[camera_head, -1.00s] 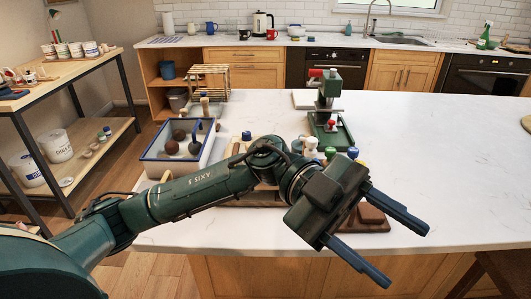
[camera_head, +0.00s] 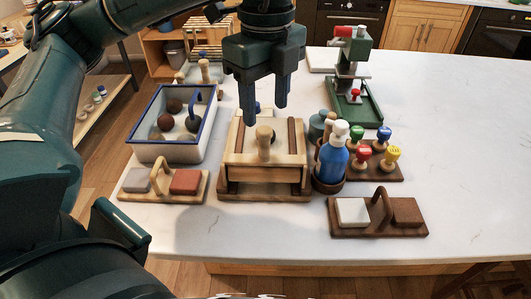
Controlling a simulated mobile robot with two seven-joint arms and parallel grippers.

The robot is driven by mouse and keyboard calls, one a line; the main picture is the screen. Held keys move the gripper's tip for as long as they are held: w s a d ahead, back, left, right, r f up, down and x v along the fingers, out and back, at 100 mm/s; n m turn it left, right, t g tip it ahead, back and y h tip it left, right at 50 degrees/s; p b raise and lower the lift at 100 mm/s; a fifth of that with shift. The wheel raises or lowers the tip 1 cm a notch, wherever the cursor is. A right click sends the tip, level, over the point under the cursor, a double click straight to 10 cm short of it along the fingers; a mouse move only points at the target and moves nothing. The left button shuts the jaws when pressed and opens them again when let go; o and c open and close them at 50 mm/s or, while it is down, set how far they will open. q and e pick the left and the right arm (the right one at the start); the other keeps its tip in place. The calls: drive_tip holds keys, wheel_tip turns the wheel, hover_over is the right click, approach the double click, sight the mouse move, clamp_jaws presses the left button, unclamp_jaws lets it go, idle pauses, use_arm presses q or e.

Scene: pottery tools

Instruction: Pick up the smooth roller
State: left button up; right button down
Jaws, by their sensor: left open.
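My left gripper (camera_head: 264,110) points straight down with its two fingers apart and nothing between them. It hangs above and slightly behind a wooden box (camera_head: 262,175) at the middle of the counter. A pale wooden knobbed handle (camera_head: 264,142) stands upright on the box, below and in front of the fingertips. Another pale wooden handle (camera_head: 205,71) stands upright behind the blue-rimmed tray. I cannot tell for sure which piece is the smooth roller. The right gripper is not in view.
A blue-rimmed tray (camera_head: 160,152) with dark balls stands left. A blue bottle (camera_head: 331,165) and colored-top stamps (camera_head: 391,156) are right of the box. Block holders (camera_head: 350,229) (camera_head: 162,187) are in front. A green press (camera_head: 352,75) is behind. The right counter is clear.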

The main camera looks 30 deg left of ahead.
sight(264, 129)
use_arm(q)
wheel_tip(264, 129, down, 4)
drive_tip(key=shift+f, duration=0.2)
drive_tip(key=f, duration=0.2)
drive_tip(key=f+p, duration=0.1)
drive_tip(key=f, duration=0.1)
drive_tip(key=shift+w+a, duration=0.25)
drive_tip(key=shift+a, duration=0.15)
drive_tip(key=shift+f, duration=0.55)
clamp_jaws()
